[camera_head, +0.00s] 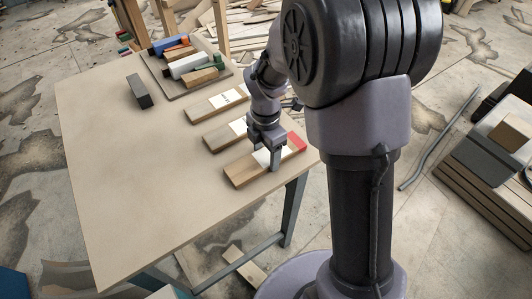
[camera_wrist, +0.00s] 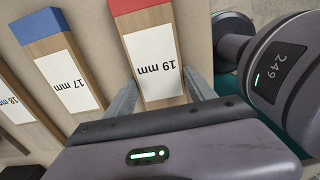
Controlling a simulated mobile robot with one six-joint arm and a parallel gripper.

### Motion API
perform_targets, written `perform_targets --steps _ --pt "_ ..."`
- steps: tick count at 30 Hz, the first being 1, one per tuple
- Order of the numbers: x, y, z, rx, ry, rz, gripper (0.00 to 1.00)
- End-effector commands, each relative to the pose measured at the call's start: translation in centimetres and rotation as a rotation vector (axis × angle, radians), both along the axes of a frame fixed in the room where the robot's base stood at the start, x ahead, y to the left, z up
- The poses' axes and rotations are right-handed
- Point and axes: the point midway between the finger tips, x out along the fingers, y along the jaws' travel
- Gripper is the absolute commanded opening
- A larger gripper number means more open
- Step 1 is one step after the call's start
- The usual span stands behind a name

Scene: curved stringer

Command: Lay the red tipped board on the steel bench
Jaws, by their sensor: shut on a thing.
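The red tipped board (camera_head: 243,172) lies near the right edge of a beige-topped table (camera_head: 140,190) with grey legs. In the wrist view the board (camera_wrist: 152,55) carries a white "19 mm" label and a red end. My gripper (camera_head: 274,160) points down over the board, and its fingers (camera_wrist: 162,95) are shut on the board's two long sides. The board looks flat; I cannot tell whether it touches the tabletop. I cannot pick out a separate steel bench with certainty.
A blue tipped board (camera_wrist: 68,70) marked "17 mm" lies beside it, with another board (camera_head: 208,107) beyond. A tray (camera_head: 225,72) of coloured items and a dark block (camera_head: 139,91) are at the back. The table's left and front are clear. Stacked boards (camera_head: 480,195) stand right.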

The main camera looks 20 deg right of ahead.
Motion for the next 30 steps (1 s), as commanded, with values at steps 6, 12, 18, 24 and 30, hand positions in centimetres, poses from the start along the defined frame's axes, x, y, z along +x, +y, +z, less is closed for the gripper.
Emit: perform_targets --steps 6,12,18,24,30 --pt "0.0 0.0 -0.1 0.000 0.000 0.000 0.85" --pt "0.0 0.0 -0.1 0.000 0.000 0.000 0.85" --pt "0.0 0.0 3.1 0.000 -0.003 0.000 0.85" --pt "0.0 0.0 9.0 0.001 -0.003 0.000 0.85" --pt "0.0 0.0 12.0 0.000 -0.001 -0.002 0.85"
